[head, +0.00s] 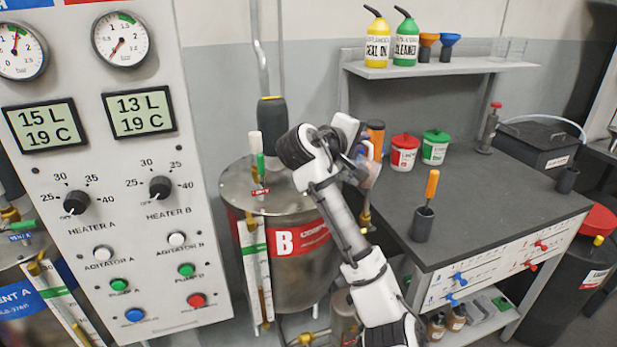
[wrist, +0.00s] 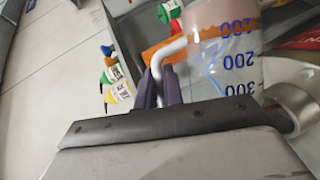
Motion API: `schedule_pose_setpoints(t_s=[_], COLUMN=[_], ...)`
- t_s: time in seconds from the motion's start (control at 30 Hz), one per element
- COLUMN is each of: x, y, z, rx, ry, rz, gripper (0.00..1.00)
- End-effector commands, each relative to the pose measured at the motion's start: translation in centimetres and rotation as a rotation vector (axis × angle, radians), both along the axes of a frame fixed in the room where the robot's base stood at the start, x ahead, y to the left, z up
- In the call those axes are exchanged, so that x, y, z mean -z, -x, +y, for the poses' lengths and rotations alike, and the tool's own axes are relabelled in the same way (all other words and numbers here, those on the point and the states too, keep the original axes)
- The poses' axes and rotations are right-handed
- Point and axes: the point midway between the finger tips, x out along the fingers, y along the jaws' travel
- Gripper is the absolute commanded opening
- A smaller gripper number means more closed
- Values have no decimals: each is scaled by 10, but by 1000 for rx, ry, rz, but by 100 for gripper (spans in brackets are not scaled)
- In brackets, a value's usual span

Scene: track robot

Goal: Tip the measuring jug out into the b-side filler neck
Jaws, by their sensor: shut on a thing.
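My gripper (head: 352,160) is shut on the white handle of the clear measuring jug (head: 370,174), beside the right side of tank B. In the wrist view the fingers (wrist: 160,88) close on the handle, and the jug (wrist: 225,65) shows blue marks 100, 200 and 300. Brownish-pink contents show at its 100 end. Its tilt is hard to tell. Tank B (head: 300,262) is a steel drum with a red B label. Its lid (head: 285,190) carries a dark motor and a white-and-green upright piece with a red tag (head: 260,192). I cannot make out which fitting is the filler neck.
The control panel (head: 120,210) stands left. A shelf (head: 440,68) holds bottles.

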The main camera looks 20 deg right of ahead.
Motion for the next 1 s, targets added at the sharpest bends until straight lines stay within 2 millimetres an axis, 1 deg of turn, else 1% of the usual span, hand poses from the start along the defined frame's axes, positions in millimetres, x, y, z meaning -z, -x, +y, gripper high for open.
schedule_pose_setpoints(t_s=[0.37,1.0], x=[-5,-7], y=[-5,-8], z=[6,10], rx=[0,-1], ry=[32,47], rz=[23,35], gripper=[0,0])
